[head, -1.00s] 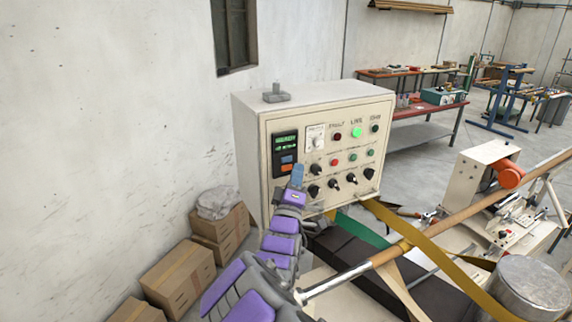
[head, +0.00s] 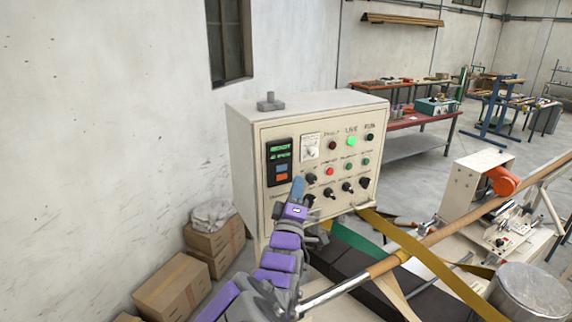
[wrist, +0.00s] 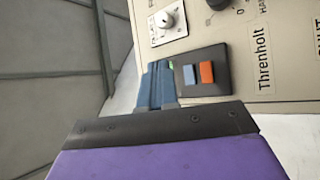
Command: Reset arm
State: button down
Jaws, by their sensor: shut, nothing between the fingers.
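My gripper (head: 298,187) has blue fingers and sits at the end of my purple and grey arm, in front of the lower left of the control panel (head: 237,150). In the wrist view the blue fingers (wrist: 158,84) are shut with nothing between them. They point toward the panel face, beside a dark display unit (wrist: 215,73) with a blue and an orange button. The fingers hide part of that unit. I cannot tell whether they touch the panel. In the head view the display (head: 280,150) shows green text, and the green lamp under LIVE (head: 351,142) is lit.
Several cardboard boxes (head: 172,287) stand on the floor at the left by the wall. A long brown tube (head: 440,233) and yellow strap (head: 415,246) cross at the right, near a metal cylinder (head: 530,290). A workbench (head: 405,123) stands behind.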

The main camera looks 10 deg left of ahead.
jog(key=d+f+m+g+b, duration=0.45)
jog(key=d+f, duration=0.25)
jog(key=f, duration=0.2)
jog(key=s+d+f+m+g+y+b, duration=0.1)
jog(key=s+d+f+g+b, duration=0.25)
jog(key=s+f, duration=0.2)
jog(key=s+d+f+m+g+b, duration=0.2)
jog(key=s+d+f+g, duration=0.15)
jog(key=f, duration=0.35)
jog(key=s+d+f+m+g+b, duration=0.1)
jog(key=s+f+g+b, duration=0.2)
jog(key=s, duration=1)
jog(key=s+d+f+m+g+y+b, duration=0.1)
jog(key=s+f+g, duration=0.4)
jog(key=s, duration=0.8)
jog(key=s+d+f+m+g+b, duration=0.2)
jog(key=s+f+g+b, duration=0.3)
jog(key=s, duration=0.7)
jog(key=shift+s+d+f+m+b, duration=0.25)
jog(key=shift+s+f+m+b, duration=0.2)
jog(key=shift+m, duration=0.3)
jog(key=shift+w, duration=0.1)
